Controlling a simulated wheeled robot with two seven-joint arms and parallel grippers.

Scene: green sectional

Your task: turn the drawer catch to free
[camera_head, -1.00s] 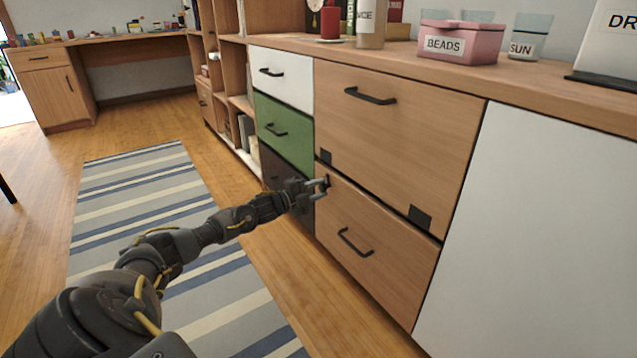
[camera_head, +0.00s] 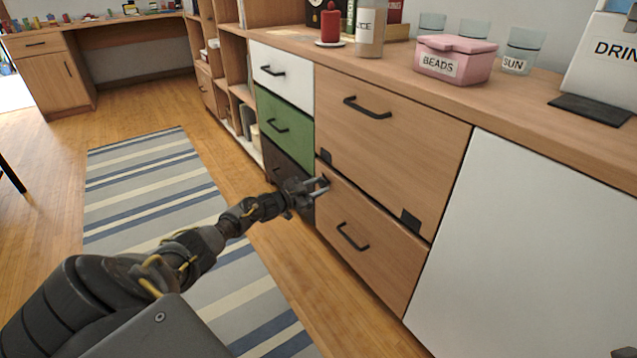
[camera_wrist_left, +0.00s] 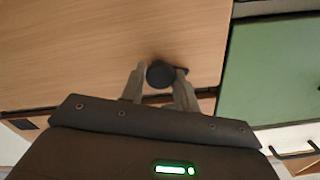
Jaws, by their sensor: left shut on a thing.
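The drawer catch shows in the left wrist view as a small dark round knob (camera_wrist_left: 160,74) on the wooden drawer front, with a dark piece at its right side. My left gripper (camera_wrist_left: 160,82) is shut on it, one finger on each side. In the head view my left gripper (camera_head: 318,187) reaches the upper left corner of the lower wooden drawer (camera_head: 372,262); the catch is mostly hidden there by the fingers. The upper wooden drawer (camera_head: 395,125) sits above it, front flush.
White, green (camera_head: 285,128) and dark drawers stand left of the wooden ones, a white panel (camera_head: 530,250) to the right. Dark squares (camera_head: 411,221) sit at the seam. A pink box (camera_head: 457,60) and jars stand on the counter. The striped rug (camera_head: 150,190) lies clear.

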